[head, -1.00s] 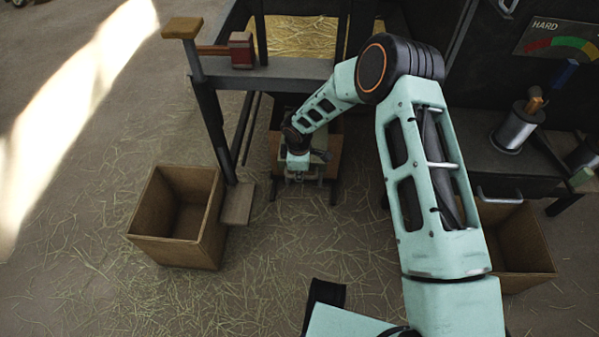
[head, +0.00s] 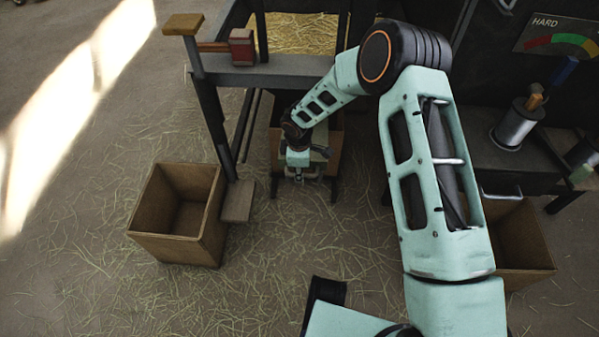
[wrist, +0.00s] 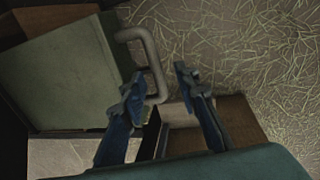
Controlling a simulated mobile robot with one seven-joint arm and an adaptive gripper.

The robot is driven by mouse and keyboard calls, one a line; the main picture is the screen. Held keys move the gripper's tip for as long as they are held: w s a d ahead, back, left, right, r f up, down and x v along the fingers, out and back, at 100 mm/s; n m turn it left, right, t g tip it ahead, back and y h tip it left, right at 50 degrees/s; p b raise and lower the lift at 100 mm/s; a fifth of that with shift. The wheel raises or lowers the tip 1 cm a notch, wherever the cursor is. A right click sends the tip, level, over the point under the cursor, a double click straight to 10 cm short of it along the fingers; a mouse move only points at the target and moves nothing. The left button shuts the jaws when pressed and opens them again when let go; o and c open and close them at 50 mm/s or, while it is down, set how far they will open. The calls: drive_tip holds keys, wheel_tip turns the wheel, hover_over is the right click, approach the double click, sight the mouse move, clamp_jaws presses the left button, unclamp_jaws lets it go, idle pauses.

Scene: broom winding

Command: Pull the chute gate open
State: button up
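In the wrist view, a grey-green panel (wrist: 65,78), seemingly the chute gate, carries a grey U-shaped handle (wrist: 151,62) on its right edge. My gripper (wrist: 158,80) has its two blue fingers apart, with the lower part of the handle showing between the fingertips. I cannot tell whether either finger touches it. In the head view, my gripper (head: 306,178) is low beneath the machine frame, pointing down near the floor.
An open wooden box (head: 170,247) stands at the left, and another (head: 520,255) at the right. Dark frame legs (head: 212,130) stand near my wrist. Straw-strewn floor lies open in front.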

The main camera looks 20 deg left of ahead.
wheel_tip(320, 180, up, 10)
drive_tip(key=s, duration=0.2)
drive_tip(key=shift+d, duration=0.25)
